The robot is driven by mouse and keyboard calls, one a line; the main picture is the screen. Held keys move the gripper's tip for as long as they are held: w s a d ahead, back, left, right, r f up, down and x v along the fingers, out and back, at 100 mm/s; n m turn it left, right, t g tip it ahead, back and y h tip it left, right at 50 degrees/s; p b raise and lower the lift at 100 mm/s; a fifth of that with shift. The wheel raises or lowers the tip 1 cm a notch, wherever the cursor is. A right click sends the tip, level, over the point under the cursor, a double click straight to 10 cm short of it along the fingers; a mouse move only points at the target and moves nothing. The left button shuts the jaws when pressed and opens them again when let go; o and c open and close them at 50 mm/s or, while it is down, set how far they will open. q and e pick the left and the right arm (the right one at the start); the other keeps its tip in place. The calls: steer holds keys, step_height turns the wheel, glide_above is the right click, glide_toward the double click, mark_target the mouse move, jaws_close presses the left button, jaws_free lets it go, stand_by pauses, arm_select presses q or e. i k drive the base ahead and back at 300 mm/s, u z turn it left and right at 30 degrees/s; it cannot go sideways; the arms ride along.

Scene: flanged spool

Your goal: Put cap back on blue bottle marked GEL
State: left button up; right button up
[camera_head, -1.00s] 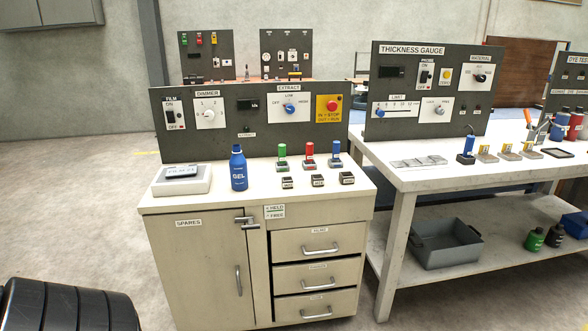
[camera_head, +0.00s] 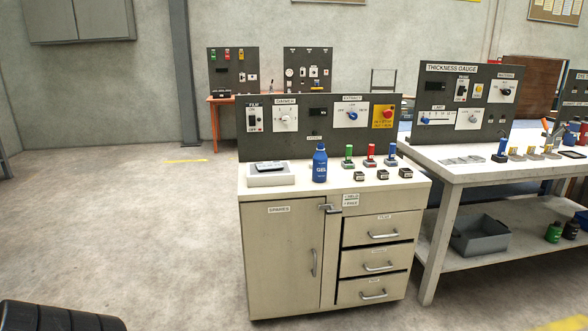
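The blue bottle marked GEL (camera_head: 320,166) stands upright on the top of the cream cabinet (camera_head: 300,178), left of the middle. Its narrow blue top shows, but at this size I cannot tell whether that is a cap or a bare neck. No separate loose bottle cap can be made out. Neither of my grippers shows in the head view.
A white box (camera_head: 270,178) sits left of the bottle. Green (camera_head: 348,153), red (camera_head: 371,153) and blue (camera_head: 390,153) handled stamps stand to its right. A dark control panel (camera_head: 310,145) rises behind. A workbench (camera_head: 470,170) adjoins at right.

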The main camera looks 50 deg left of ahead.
mark_target(321, 159)
steer(key=u, duration=1.4)
steer(key=i, duration=2.05)
steer(key=z, duration=0.35)
